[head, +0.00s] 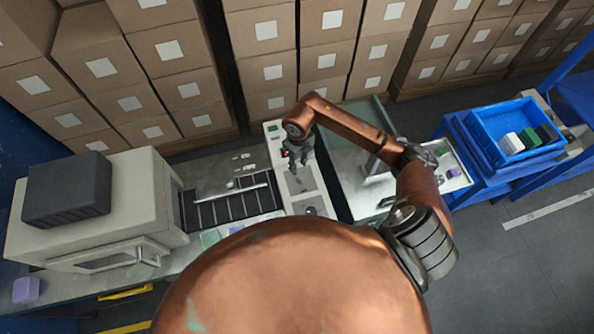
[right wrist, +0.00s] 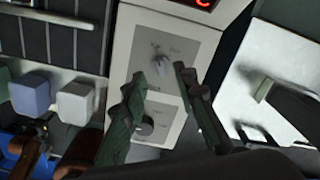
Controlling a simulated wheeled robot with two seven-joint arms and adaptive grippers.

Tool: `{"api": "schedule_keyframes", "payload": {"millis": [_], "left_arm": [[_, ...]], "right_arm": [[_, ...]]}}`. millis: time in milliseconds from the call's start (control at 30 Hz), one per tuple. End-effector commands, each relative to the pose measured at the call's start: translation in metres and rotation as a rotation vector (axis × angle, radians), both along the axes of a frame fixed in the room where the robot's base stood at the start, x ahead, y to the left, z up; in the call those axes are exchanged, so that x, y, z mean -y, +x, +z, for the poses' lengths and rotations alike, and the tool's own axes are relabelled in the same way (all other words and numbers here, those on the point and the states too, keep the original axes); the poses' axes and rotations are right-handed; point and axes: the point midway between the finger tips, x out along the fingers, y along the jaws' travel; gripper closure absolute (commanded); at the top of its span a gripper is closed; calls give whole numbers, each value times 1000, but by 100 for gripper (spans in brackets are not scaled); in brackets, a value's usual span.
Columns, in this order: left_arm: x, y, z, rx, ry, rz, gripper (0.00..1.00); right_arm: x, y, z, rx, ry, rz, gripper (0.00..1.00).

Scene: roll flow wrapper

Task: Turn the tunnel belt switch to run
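The control box (right wrist: 122,42) is a pale narrow housing with a red digital display (right wrist: 203,3) and two grey panels. The upper panel carries a rotary switch (right wrist: 161,66) with small labels that I cannot read. The lower panel carries a second knob (right wrist: 146,125), partly beside and behind a finger. I cannot tell which one is the tunnel belt switch. My right gripper (right wrist: 160,76) is open above the box, its two dark fingers apart on either side of the upper switch in the picture, with nothing between them. It also shows in the head view (head: 298,165).
Left of the box is a dark slatted conveyor (head: 230,207) and a pale machine (head: 120,205). Several coloured blocks (right wrist: 30,95) lie near the conveyor. Right is a metal table (head: 352,180) and a blue crate (head: 480,130). Stacked cartons (head: 270,70) line the back.

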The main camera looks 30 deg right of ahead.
Motion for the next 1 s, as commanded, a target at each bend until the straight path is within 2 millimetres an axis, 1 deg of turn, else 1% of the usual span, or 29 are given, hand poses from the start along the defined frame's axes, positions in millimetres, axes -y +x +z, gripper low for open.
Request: {"api": "schedule_keyframes", "payload": {"millis": [300, 400, 500, 633, 867, 1000], "left_arm": [[-1, -4, 8, -5, 2, 1, 60], [-1, -5, 10, -5, 2, 1, 60], [-1, -4, 10, -5, 2, 1, 60], [-1, -4, 11, -5, 2, 1, 60], [-1, -4, 11, -4, 1, 1, 60], [-1, -3, 11, -3, 1, 1, 60]], "right_arm": [[-2, -2, -46, -6, 1, 1, 73], [-1, -2, -59, -5, 2, 1, 73], [-1, -2, -68, -3, 1, 0, 73], [0, -2, -74, -2, 0, 0, 73], [0, -2, -74, -1, 1, 0, 73], [0, -2, -74, -1, 1, 0, 83]]}}
